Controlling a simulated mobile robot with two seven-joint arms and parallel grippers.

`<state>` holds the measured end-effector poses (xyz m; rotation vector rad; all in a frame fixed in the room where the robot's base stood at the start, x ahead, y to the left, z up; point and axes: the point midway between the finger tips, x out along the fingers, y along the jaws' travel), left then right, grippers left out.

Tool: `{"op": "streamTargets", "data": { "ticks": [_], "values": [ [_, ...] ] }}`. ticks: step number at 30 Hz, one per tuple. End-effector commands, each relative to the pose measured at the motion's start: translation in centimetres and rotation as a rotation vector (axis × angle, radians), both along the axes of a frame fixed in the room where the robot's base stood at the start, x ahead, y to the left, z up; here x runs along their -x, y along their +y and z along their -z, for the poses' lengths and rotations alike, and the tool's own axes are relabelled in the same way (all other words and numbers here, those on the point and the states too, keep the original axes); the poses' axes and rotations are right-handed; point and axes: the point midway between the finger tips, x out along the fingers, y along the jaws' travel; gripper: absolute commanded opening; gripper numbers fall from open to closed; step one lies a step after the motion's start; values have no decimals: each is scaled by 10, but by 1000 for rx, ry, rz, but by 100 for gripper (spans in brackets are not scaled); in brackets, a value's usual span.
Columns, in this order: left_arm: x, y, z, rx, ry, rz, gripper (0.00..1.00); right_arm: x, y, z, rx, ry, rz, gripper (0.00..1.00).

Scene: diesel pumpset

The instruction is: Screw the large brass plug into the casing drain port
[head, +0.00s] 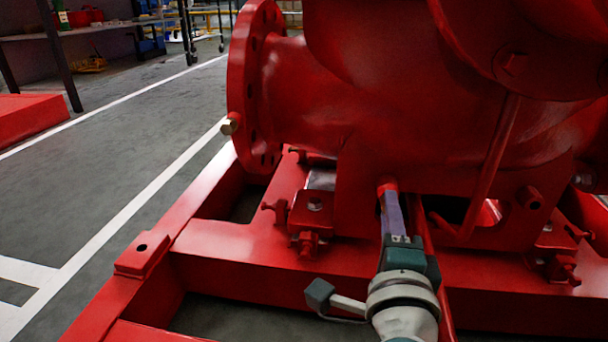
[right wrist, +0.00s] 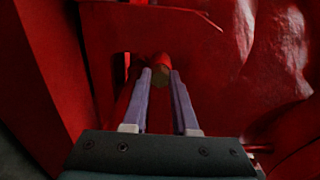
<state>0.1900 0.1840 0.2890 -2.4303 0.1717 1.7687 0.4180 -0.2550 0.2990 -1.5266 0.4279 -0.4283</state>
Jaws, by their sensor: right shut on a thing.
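The large brass plug (right wrist: 160,77) shows as a dark brass face between my fingertips in the right wrist view. It is at the end of the red casing drain port (right wrist: 159,60), lined up with it. How far the plug sits in the port cannot be told. My right gripper (right wrist: 162,80) is shut on the plug. In the head view the right gripper (head: 390,192) reaches up from below to the short red port stub (head: 387,187) under the pump casing (head: 400,120); its fingers hide the plug there. My left gripper is not in view.
The red base frame (head: 240,245) with clamps and bolts lies below and around my right arm. A red pipe runs close beside the gripper. Open floor (head: 110,180) lies at left.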

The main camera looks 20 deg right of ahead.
Motion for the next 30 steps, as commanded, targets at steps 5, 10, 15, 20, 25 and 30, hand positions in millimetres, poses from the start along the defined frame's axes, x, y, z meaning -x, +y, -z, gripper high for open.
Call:
{"op": "streamTargets", "data": {
  "ticks": [5,10,15,20,25,30],
  "values": [
    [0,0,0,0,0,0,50,0,0,-1,1,-1,0,0],
    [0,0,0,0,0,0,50,0,0,-1,1,-1,0,0],
    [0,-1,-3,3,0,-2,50,-1,0,-1,1,-1,0,0],
    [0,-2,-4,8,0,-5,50,-1,-1,-1,1,0,0,0],
    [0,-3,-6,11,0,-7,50,-1,-1,-1,1,-1,0,0],
    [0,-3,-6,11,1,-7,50,-1,-1,0,0,0,0,0]
  ]
}}
